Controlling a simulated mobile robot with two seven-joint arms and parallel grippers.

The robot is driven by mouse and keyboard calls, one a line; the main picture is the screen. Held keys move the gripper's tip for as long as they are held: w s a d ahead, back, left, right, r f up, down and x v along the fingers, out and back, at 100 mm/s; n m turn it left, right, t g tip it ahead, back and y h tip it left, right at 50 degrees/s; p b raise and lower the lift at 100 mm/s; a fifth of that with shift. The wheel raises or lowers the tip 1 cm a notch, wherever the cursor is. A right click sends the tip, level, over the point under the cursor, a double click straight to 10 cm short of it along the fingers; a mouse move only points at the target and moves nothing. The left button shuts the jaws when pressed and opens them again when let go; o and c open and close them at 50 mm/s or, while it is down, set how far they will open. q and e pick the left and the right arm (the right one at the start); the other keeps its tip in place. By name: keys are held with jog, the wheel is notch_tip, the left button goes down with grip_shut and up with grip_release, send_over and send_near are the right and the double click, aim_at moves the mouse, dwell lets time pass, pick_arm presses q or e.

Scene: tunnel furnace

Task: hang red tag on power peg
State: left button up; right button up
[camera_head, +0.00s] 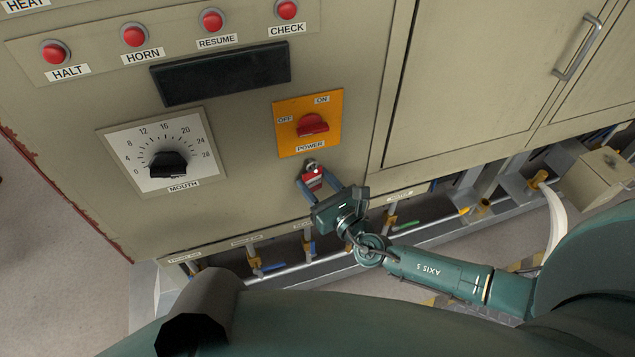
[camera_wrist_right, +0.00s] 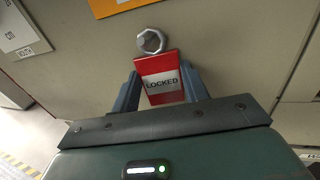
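The red tag (camera_head: 313,180) has a white label reading LOCKED. In the right wrist view the tag (camera_wrist_right: 160,72) sits between the two blue-grey fingers of my right gripper (camera_wrist_right: 162,92), which reach its side edges with no clear gap. In the head view my right gripper (camera_head: 320,190) is at the panel below the power switch (camera_head: 313,125). The metal power peg (camera_wrist_right: 151,41) is right at the tag's top edge; it also shows in the head view (camera_head: 311,163). I cannot tell whether the peg passes through the tag. My left gripper is out of view.
The orange power plate (camera_head: 285,137) is just above the peg. The mouth dial (camera_head: 168,165) is to the left, and red buttons (camera_head: 211,20) line the top. Pipes and valves (camera_head: 255,263) run below the panel. A cabinet door handle (camera_head: 578,47) is at upper right.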

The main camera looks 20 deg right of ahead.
jog(key=o, duration=0.5)
jog(key=shift+s+d, duration=0.1)
jog(key=b+v, duration=0.1)
jog(key=v, duration=1.2)
jog(key=shift+s, duration=0.1)
